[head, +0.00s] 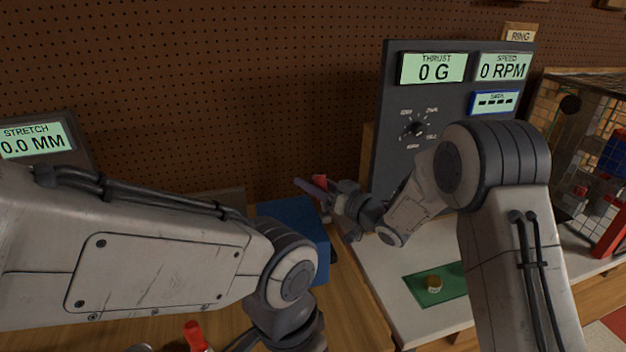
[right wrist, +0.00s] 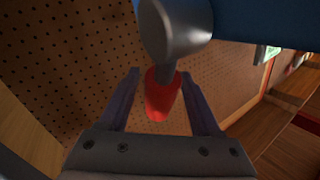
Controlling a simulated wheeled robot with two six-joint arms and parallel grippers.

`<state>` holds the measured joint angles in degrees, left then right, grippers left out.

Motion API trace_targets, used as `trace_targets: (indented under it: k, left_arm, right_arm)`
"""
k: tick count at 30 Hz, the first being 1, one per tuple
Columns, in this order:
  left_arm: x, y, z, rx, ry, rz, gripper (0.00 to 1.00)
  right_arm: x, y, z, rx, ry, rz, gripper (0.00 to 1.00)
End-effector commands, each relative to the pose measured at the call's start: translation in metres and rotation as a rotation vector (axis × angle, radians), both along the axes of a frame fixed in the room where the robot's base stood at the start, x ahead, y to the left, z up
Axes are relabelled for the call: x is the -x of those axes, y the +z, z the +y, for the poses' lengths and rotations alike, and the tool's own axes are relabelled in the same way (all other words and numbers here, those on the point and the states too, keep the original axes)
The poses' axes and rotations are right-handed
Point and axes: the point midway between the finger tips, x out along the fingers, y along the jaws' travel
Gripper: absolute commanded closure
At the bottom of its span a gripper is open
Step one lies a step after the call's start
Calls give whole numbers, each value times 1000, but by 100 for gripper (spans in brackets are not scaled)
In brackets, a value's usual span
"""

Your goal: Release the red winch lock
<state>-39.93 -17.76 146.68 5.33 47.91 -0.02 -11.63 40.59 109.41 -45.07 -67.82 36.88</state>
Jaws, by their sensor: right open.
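The red winch lock (right wrist: 162,98) shows in the right wrist view as a red grip on a grey metal lever, beside a blue body (right wrist: 265,22). My right gripper (right wrist: 160,78) is open, with one finger on each side of the red grip. Whether the fingers touch it, I cannot tell. In the head view, the red grip (head: 320,181) is a small patch at my right gripper (head: 322,190), above the blue box (head: 300,225), mostly hidden. My left gripper (head: 245,342) is only partly in view at the bottom edge; its fingers are not clear.
A second red handle (head: 194,336) stands at the bottom, left of my left gripper. A dark panel (head: 385,110) reads 0 G and 0 RPM. A green mat (head: 455,285) with a brass piece (head: 433,284) lies on the white bench. A caged rig (head: 590,150) stands right.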

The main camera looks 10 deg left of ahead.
Motion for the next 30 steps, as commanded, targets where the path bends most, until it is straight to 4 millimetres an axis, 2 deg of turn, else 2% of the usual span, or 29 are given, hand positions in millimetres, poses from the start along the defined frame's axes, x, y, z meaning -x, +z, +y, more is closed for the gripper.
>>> trace_targets:
  k: [9, 14, 15, 30]
  left_arm:
    - [0, 0, 0, 0, 0, 0, 50]
    - [0, 0, 0, 0, 0, 0, 50]
    - [0, 0, 0, 0, 0, 0, 50]
    - [0, 1, 0, 0, 0, 0, 50]
  right_arm:
    - [-2, 0, 2, 0, -1, 1, 36]
    - [-2, 0, 2, 0, -1, 1, 97]
    - [-2, 0, 2, 0, -1, 1, 100]
    - [-2, 0, 1, 0, -2, 1, 100]
